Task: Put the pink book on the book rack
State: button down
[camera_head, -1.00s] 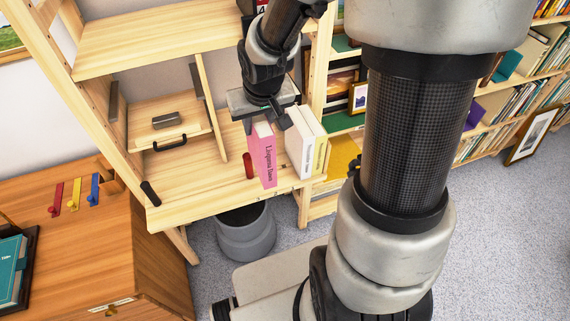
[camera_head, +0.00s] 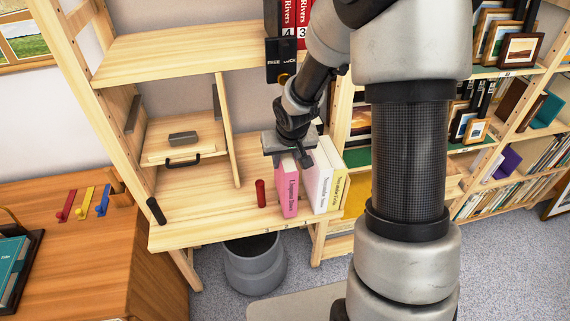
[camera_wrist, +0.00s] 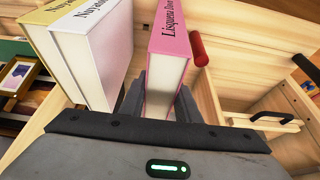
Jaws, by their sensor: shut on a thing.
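The pink book (camera_head: 287,190) is upright over the lower board of the light wooden rack (camera_head: 207,213), close to its front edge. My gripper (camera_head: 291,160) reaches down from above and is shut on the top part of the book. The wrist view shows the pink book (camera_wrist: 168,65) between the two dark fingers (camera_wrist: 160,100). A white book (camera_head: 318,182) and a yellow book (camera_head: 337,188) stand just right of it in the head view, with a narrow gap. I cannot tell whether the pink book's bottom touches the board.
A red cylinder (camera_head: 261,193) stands close left of the pink book. A thin upright divider (camera_head: 227,135) and a drawer with a dark handle (camera_head: 183,161) are further left. Red books (camera_head: 290,17) stand on the board above. A grey bin (camera_head: 254,264) is below.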

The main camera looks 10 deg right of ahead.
jog(key=shift+f, duration=0.45)
jog(key=shift+f, duration=0.2)
jog(key=c, duration=1.3)
grip_release()
jog(key=shift+c, duration=0.2)
jog(key=p+v, duration=0.2)
jog(key=v, duration=0.9)
jog(key=shift+p, duration=0.3)
jog(key=shift+s+r, duration=0.3)
jog(key=shift+r, duration=0.3)
